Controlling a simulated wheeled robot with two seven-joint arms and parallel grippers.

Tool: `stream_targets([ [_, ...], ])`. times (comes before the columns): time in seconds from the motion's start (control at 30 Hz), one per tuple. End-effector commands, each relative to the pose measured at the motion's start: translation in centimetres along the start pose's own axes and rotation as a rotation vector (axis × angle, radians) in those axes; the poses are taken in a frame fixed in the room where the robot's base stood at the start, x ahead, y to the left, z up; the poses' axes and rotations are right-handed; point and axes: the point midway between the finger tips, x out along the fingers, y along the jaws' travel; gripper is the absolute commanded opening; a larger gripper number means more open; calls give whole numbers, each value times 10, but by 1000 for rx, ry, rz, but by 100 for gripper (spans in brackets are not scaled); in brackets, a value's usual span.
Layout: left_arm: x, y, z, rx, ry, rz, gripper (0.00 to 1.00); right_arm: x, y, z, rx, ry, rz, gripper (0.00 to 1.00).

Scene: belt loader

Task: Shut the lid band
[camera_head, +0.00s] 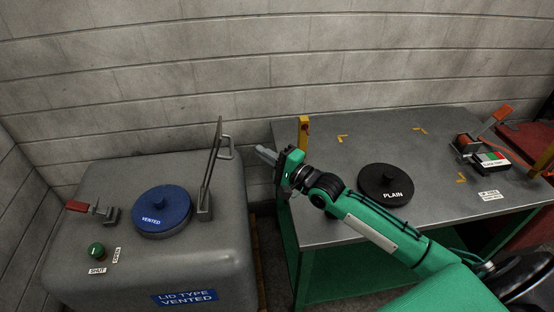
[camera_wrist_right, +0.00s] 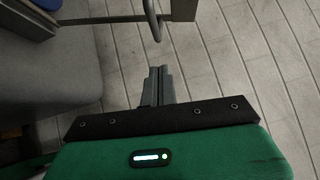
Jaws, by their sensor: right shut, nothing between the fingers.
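The lid band (camera_head: 210,172) is a dark metal bar standing raised, nearly upright, on its hinge to the right of the blue VENTED lid (camera_head: 162,211). A looped handle (camera_head: 226,147) sticks out from its right side. The lid lies on the grey tank (camera_head: 215,260). A red-handled latch (camera_head: 93,211) is on the tank left of the lid. My right gripper (camera_head: 260,152) is shut and empty, right of the handle and apart from it, pointing left. In the right wrist view the shut fingers (camera_wrist_right: 159,72) point towards the handle loop (camera_wrist_right: 152,20). My left gripper is not in view.
A green knob (camera_head: 96,250) is on the tank's front left. A metal table (camera_head: 330,215) stands right, with a black PLAIN lid (camera_head: 385,185), a yellow post (camera_head: 304,132) and a red-levered switch box (camera_head: 480,145). A gap separates tank and table. A block wall is behind.

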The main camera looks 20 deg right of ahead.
Motion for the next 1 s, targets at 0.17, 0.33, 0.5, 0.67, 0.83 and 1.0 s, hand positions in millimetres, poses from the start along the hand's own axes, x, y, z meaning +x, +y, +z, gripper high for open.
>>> stream_targets([
  [0.17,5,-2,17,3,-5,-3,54,24,-2,10,3,-1,-3,0],
  [0.33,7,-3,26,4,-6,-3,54,36,-2,22,1,-1,-2,0],
  [0.5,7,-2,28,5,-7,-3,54,41,-1,28,-1,-1,-1,0],
  [0.67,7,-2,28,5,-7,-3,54,42,0,29,-1,-1,-1,0],
  [0.83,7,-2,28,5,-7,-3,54,42,0,29,-1,-1,-1,0],
  [1.0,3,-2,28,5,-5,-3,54,43,-3,30,-6,-1,5,0],
])
